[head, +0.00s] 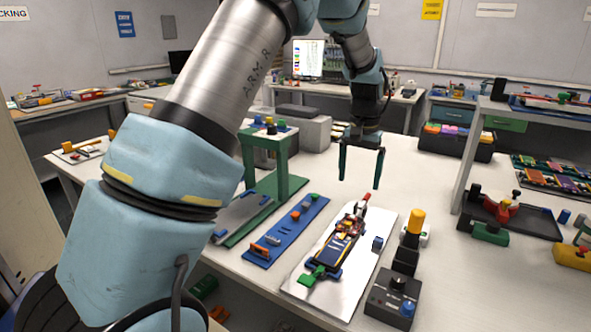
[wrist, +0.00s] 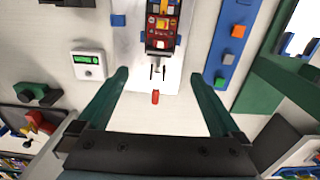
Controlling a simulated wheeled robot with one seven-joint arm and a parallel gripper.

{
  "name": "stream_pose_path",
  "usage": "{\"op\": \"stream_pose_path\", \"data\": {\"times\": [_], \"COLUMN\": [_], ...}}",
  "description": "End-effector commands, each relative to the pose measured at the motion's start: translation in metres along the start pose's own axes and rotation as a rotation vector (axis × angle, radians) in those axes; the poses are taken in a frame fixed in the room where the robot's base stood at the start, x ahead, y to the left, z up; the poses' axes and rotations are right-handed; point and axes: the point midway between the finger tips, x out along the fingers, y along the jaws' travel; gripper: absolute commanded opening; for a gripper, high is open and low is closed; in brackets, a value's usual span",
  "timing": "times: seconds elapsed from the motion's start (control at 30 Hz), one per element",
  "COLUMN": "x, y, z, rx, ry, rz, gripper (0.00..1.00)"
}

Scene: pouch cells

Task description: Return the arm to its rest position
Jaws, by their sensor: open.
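My arm reaches from the left foreground up and across the top of the head view. My gripper (head: 361,180) hangs pointing down above the white table (head: 450,262), its two dark green fingers apart and nothing between them. In the wrist view my gripper (wrist: 160,85) shows both fingers spread. A pouch cell assembly (head: 339,243) with dark, yellow and red parts lies on a white plate (head: 312,288) below and in front of the gripper. In the wrist view the assembly (wrist: 160,25) is at the top centre, with a small red piece (wrist: 155,97) between the fingers' lines of sight.
A blue strip (head: 290,228) with small blocks and a green stand (head: 282,165) are left of the plate. A yellow-topped post (head: 415,222) and a dark control box (head: 392,297) stand to the right.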

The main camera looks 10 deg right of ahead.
Motion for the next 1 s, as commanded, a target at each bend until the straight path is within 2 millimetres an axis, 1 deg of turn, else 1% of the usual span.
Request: {"op": "stream_pose_path", "data": {"times": [0.07, 0.13, 0.17, 0.23, 0.27, 0.3, 0.37, 0.4, 0.47, 0.5, 0.6, 0.7, 0.8, 0.83, 0.9, 1.0], "x": [-0.002, -0.005, -0.006, -0.01, -0.012, -0.013, -0.015, -0.016, -0.015, -0.015, -0.011, -0.007, -0.004, -0.004, -0.003, -0.003], "y": [-0.011, -0.032, -0.043, -0.076, -0.091, -0.112, -0.138, -0.154, -0.172, -0.18, -0.192, -0.195, -0.194, -0.194, -0.194, -0.193], "z": [0.005, 0.018, 0.026, 0.052, 0.066, 0.088, 0.123, 0.148, 0.186, 0.21, 0.264, 0.302, 0.323, 0.326, 0.33, 0.33], "rx": [-0.019, -0.056, -0.078, -0.144, -0.177, -0.224, -0.295, -0.342, -0.409, -0.451, -0.542, -0.606, -0.64, -0.645, -0.651, -0.65], "ry": [0.003, 0.009, 0.014, 0.027, 0.034, 0.043, 0.06, 0.07, 0.085, 0.095, 0.115, 0.128, 0.134, 0.135, 0.136, 0.136], "rz": [0.0, 0.001, 0.002, 0.003, 0.003, 0.002, 0.0, -0.003, -0.009, -0.013, -0.025, -0.035, -0.04, -0.041, -0.042, -0.042], "gripper": [1.0, 1.0, 1.0, 1.0, 1.0, 1.0, 1.0, 1.0, 1.0, 1.0, 1.0, 1.0, 1.0, 1.0, 1.0, 1.0]}}
